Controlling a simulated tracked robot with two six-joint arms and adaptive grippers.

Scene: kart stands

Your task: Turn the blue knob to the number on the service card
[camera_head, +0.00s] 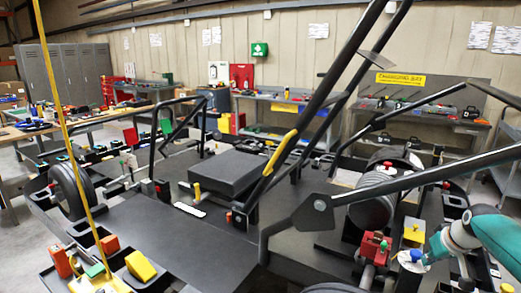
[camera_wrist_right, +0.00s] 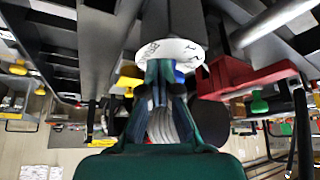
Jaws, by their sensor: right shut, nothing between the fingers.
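The blue knob (camera_head: 416,255) sits over a round white dial (camera_head: 407,261) at the lower right of the head view. My right gripper (camera_head: 427,259) is at the knob's right side. In the wrist view its fingertips (camera_wrist_right: 165,70) are shut and empty, overlapping the dial's lower edge; I cannot tell whether they touch the knob. I cannot identify the service card. My left gripper is out of view.
A red vise-like block (camera_head: 374,247) stands left of the dial, and a yellow block (camera_head: 414,231) is behind it. A dark kart frame bar (camera_head: 420,180) crosses above. A small white strip (camera_head: 189,209) lies on the dark deck, its print unreadable.

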